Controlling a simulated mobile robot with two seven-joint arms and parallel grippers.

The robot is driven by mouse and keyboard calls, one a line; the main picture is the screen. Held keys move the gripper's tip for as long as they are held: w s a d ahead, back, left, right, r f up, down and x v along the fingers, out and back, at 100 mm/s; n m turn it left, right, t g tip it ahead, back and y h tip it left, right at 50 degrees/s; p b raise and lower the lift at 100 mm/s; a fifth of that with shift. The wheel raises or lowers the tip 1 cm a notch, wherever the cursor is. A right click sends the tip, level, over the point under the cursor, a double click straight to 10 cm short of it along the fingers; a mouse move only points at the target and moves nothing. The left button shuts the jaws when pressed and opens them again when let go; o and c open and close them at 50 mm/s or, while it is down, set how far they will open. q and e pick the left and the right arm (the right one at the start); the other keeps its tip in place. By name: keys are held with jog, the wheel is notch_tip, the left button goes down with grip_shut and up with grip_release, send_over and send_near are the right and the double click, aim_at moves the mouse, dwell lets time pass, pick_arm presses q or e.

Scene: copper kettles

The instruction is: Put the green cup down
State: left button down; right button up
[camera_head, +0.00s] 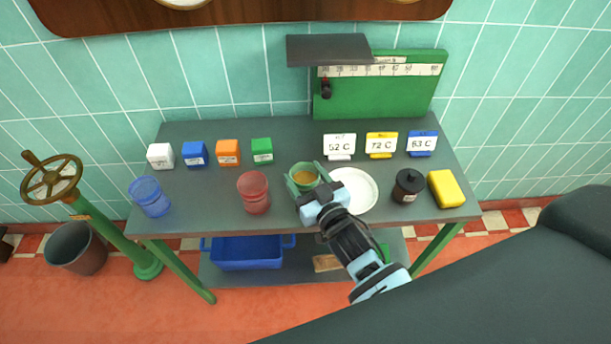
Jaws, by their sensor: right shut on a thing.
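The green cup (302,178) is near the middle of the grey table (300,217), with something amber-brown inside it. My right gripper (306,180) reaches in from the lower right and is shut on the cup. The cup looks upright. I cannot tell whether its base touches the table, as the gripper hides part of it. A white plate (361,188) is just right of the cup, partly behind the gripper. My left gripper is not in view.
A red cup (253,193) stands left of the green cup, and a blue cup (150,197) at the left edge. Small coloured boxes (228,153) and temperature cards (381,145) line the back. A dark jar (407,187) and yellow sponge (446,189) are at right. Clear table lies between the blue and red cups.

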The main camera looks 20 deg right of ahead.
jog(key=shift+f, duration=0.2)
jog(key=o, duration=1)
jog(key=shift+r, duration=0.1)
jog(key=shift+c, duration=0.2)
jog(key=shift+r, duration=0.2)
jog(key=s+d, duration=0.2)
jog(key=s, duration=1)
jog(key=s+f+g, duration=0.3)
jog(key=s+f, duration=0.3)
jog(key=s, duration=0.4)
jog(key=s+d+f+g, duration=0.1)
jog(key=s+f+g, duration=0.3)
jog(key=s, duration=0.5)
jog(key=s+f+g, duration=0.3)
jog(key=s+f, duration=0.5)
jog(key=s, duration=0.2)
jog(key=shift+s+d+f+g+h, duration=0.3)
jog(key=shift+d+f+g+h, duration=0.1)
